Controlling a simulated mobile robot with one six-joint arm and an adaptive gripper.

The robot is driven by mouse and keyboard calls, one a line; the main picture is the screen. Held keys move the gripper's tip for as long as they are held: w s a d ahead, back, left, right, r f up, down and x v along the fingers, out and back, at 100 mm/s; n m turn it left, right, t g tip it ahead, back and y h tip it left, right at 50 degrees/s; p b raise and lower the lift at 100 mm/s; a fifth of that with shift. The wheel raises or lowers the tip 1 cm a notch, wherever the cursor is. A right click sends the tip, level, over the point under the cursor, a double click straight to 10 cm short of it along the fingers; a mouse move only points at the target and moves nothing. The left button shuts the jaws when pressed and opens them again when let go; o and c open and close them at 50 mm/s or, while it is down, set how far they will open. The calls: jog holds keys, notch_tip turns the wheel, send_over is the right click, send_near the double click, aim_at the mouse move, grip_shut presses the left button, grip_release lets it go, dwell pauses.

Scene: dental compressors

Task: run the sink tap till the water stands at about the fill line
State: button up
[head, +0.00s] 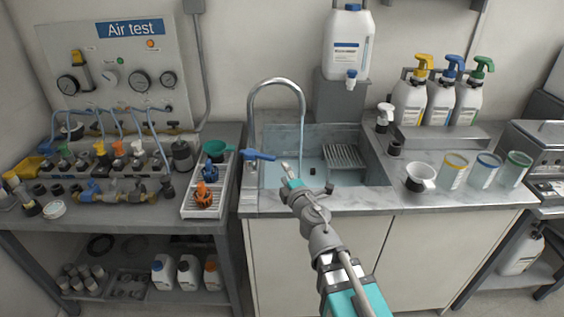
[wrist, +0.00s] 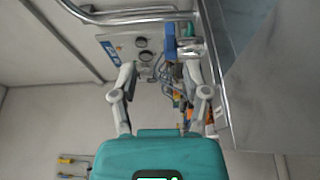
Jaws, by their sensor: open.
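The sink (head: 375,168) is set in the grey counter, with a pale bluish surface inside that looks like standing water. A fill line cannot be made out. The curved metal tap (head: 277,82) rises at its left; a faint pale streak hangs below the spout, perhaps running water. The blue tap lever (head: 258,155) points right over the sink's left edge. My gripper (head: 287,170) is open and empty, just right of and below the lever, apart from it. In the wrist view, the blue lever (wrist: 170,43) shows beyond my open fingers (wrist: 160,75).
A grey rack (head: 345,155) lies in the sink's right part. A white tray (head: 190,212) with coloured parts stands left of the tap. A white cup (head: 420,177) and several beakers (head: 485,170) stand on the right counter. A white canister (head: 348,42) stands behind the sink.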

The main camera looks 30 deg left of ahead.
jog(key=w+r+m+t+h+p, duration=0.1)
jog(key=w+r+m+h+p, duration=0.75)
jog(key=w+p, duration=0.45)
notch_tip(320, 180, up, 6)
jog(key=g+h+p, duration=0.5)
jog(key=g+p, duration=0.9)
jog(key=p, duration=0.5)
send_over(267, 156)
jog(key=shift+f+n+y, duration=0.1)
jog(key=shift+n+y, duration=0.15)
jog(key=shift+n, duration=0.1)
jog(key=shift+w+f, duration=0.1)
jog(key=shift+f, duration=0.05)
notch_tip(267, 156, down, 14)
jog(key=b, duration=1.3)
jog(key=shift+r+b, duration=0.2)
jog(key=shift+b, duration=0.1)
